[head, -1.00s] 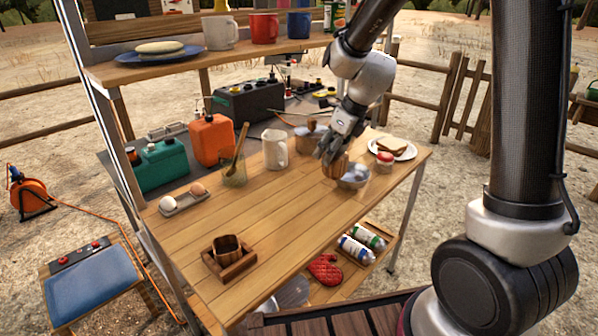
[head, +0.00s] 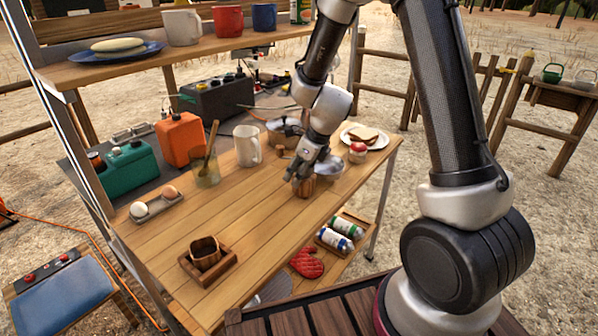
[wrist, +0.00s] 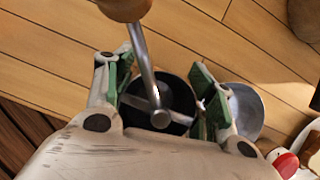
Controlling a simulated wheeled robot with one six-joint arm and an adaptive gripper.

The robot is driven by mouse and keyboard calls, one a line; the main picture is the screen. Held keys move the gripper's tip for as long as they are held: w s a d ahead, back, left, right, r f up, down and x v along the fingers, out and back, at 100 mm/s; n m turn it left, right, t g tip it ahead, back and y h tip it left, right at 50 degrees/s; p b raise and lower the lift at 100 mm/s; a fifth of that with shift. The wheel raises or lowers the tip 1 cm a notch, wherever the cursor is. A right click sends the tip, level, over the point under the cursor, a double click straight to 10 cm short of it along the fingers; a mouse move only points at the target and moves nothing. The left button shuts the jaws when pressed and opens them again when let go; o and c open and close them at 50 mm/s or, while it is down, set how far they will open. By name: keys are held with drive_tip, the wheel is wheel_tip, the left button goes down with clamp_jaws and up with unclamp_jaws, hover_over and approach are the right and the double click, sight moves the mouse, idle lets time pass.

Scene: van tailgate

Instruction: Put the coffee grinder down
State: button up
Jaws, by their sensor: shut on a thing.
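The grinder is low over the wooden table (head: 170,220), in front of a metal bowl (head: 332,169). I cannot tell whether its base touches the table.
A plate with bread (head: 375,142) and a red-lidded jar (head: 357,152) stand behind on the right. A white mug (head: 247,146), a glass (head: 206,172) and an egg tray (head: 158,206) stand left. The table's middle is clear.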

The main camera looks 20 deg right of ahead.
sight(313, 187)
drive_tip(key=o, duration=1.4)
drive_tip(key=s+d+r+n, duration=0.3)
drive_tip(key=s+r, duration=0.1)
drive_tip(key=r, duration=0.4)
drive_tip(key=s+d+r+n, duration=0.3)
drive_tip(key=s+r, duration=0.1)
drive_tip(key=r, duration=0.5)
drive_tip(key=s+d+r+n+h, duration=0.1)
drive_tip(key=s+d+r+n, duration=0.1)
drive_tip(key=s+n, duration=0.4)
drive_tip(key=s+d+r+n+h, duration=0.1)
drive_tip(key=s+d+r+n, duration=0.2)
drive_tip(key=s+n, duration=0.4)
drive_tip(key=s+d+r+n+t+h, duration=0.1)
drive_tip(key=s+d+r+n, duration=0.1)
drive_tip(key=s+d+n, duration=0.2)
drive_tip(key=shift+s+d+r+n, duration=0.15)
drive_tip(key=shift+s+n, duration=0.5)
drive_tip(key=shift+n, duration=0.35)
drive_tip(key=shift+s+d+n, duration=0.15)
drive_tip(key=shift+s+n, duration=0.5)
drive_tip(key=shift+n, duration=0.35)
